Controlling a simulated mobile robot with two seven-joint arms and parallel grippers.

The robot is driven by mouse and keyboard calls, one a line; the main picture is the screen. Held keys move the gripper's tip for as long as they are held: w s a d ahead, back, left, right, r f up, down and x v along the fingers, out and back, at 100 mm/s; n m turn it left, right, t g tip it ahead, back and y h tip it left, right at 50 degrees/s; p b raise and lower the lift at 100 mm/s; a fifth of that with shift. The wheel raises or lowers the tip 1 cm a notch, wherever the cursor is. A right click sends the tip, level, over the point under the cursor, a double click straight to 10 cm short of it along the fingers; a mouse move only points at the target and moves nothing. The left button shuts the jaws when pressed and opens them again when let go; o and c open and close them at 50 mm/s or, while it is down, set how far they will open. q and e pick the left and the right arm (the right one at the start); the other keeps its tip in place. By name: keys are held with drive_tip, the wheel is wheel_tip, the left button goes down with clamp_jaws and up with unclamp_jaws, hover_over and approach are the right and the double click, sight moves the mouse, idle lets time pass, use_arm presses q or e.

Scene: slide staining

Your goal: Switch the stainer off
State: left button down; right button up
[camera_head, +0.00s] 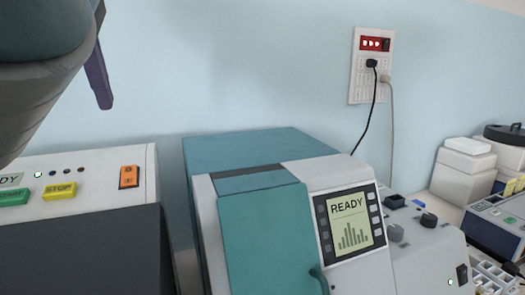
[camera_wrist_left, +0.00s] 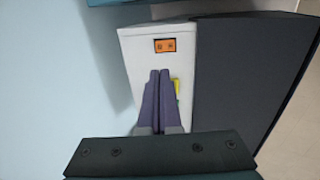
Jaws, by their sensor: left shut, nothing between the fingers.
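A white-and-dark machine stands at the left of the head view, its white control panel (camera_head: 95,190) carrying an orange rocker switch (camera_head: 129,177), a yellow STOP button (camera_head: 59,191), a green button (camera_head: 12,198) and a lit green lamp. No label naming it the stainer is readable. In the left wrist view the orange switch (camera_wrist_left: 165,45) lies just beyond the fingertips, and the yellow button (camera_wrist_left: 177,88) is partly hidden by them. My left gripper (camera_wrist_left: 160,72) is shut and empty, apart from the switch; one purple finger (camera_head: 98,75) shows above the panel in the head view. My right gripper is out of view.
A teal-and-white machine (camera_head: 250,150) with a READY screen (camera_head: 350,222) stands in the middle. A wall socket panel (camera_head: 371,65) with red lights and plugged cords is behind it. White boxes (camera_head: 465,160) and more equipment crowd the right.

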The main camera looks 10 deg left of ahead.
use_arm(q)
drive_tip(key=p, duration=0.5)
approach(128, 170)
drive_tip(key=x, duration=0.5)
drive_tip(key=shift+w+f, duration=0.2)
drive_tip(key=shift+w+a+f, duration=0.2)
drive_tip(key=shift+w+f, duration=0.1)
drive_tip(key=shift+f, duration=0.3)
drive_tip(key=shift+f, duration=0.2)
drive_tip(key=shift+w+a, duration=0.1)
drive_tip(key=shift+w, duration=0.05)
